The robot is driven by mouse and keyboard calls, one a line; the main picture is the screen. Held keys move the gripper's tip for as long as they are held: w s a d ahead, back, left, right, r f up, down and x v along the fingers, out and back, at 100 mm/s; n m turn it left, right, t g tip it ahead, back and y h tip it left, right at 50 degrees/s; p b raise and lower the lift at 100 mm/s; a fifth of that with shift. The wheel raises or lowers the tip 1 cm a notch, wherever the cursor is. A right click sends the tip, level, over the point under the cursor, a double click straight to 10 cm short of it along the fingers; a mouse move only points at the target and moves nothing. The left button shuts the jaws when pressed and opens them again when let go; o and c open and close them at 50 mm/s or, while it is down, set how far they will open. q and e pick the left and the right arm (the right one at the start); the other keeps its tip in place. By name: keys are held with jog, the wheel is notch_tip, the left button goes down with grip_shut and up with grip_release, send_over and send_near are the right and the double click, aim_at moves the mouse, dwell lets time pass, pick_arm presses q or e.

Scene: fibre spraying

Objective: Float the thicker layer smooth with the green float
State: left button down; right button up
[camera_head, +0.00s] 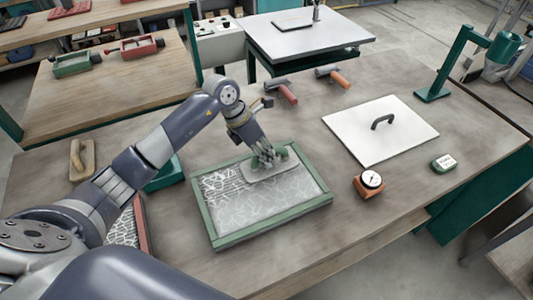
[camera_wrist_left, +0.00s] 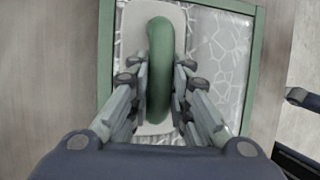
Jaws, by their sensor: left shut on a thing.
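My left gripper (camera_head: 265,160) is shut on the handle of the green float (camera_wrist_left: 160,65). The float's pale flat plate (camera_head: 268,173) lies over the layer inside the green-framed tray (camera_head: 206,222), toward its far side; whether it touches cannot be told. The white fibrous layer (camera_head: 245,205) shows a web of strands. The wrist view shows the gripper fingers (camera_wrist_left: 160,100) on both sides of the green handle. My right gripper is not in view.
A red-framed tray (camera_head: 143,232) lies partly behind my left arm. A wooden float (camera_head: 82,160) lies at the left. A white board with a handle (camera_head: 400,135), an orange dial gauge (camera_head: 369,183) and a small green box (camera_head: 444,163) stand at the right.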

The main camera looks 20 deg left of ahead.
pick_arm(q)
jog(key=shift+f, duration=0.1)
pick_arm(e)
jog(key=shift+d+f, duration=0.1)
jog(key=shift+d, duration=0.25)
pick_arm(q)
jog(key=shift+f, duration=0.1)
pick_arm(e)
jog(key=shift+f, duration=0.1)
